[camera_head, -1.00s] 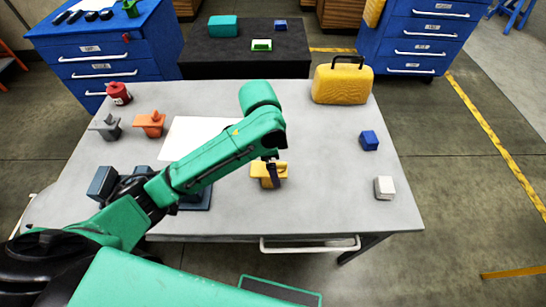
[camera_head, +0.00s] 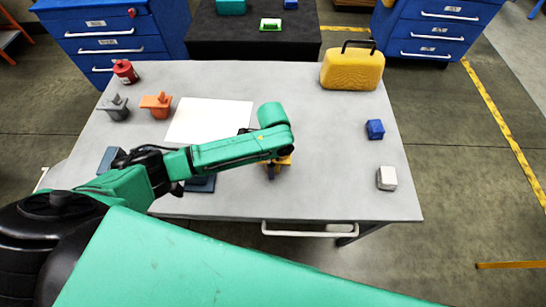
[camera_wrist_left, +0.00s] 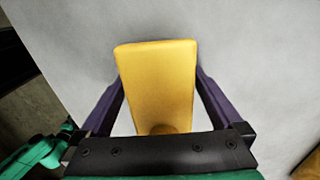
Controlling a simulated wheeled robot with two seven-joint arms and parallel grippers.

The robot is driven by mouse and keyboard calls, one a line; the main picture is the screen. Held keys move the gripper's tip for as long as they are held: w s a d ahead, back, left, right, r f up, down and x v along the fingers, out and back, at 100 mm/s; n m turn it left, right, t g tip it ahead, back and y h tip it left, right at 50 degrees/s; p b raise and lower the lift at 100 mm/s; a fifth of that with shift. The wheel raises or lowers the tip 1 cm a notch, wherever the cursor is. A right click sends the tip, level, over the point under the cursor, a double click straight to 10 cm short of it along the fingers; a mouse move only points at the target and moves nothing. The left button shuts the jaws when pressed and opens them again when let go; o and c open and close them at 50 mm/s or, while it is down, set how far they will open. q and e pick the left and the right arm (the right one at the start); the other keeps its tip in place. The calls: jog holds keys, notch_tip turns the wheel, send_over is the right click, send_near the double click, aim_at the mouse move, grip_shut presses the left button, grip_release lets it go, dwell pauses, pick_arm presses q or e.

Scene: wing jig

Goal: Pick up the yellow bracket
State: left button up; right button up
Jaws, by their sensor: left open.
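The yellow bracket (camera_head: 286,161) stands on the grey table right of the white sheet, mostly hidden behind my left forearm in the head view. In the left wrist view its flat yellow top (camera_wrist_left: 157,78) fills the middle of the picture. My left gripper (camera_head: 271,172) is right at the bracket. In the left wrist view the two purple fingers of my left gripper (camera_wrist_left: 160,88) are spread on either side of the bracket, with a gap visible on at least part of each side. My right gripper is not in view.
A white sheet (camera_head: 209,119), an orange bracket (camera_head: 156,105), a grey bracket (camera_head: 115,107) and a red canister (camera_head: 125,71) lie to the left. A yellow case (camera_head: 352,70), blue cube (camera_head: 375,129) and white block (camera_head: 387,178) are to the right, with clear table between.

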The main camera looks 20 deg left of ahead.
pick_arm(q)
grip_shut()
jog(key=shift+w, duration=0.1)
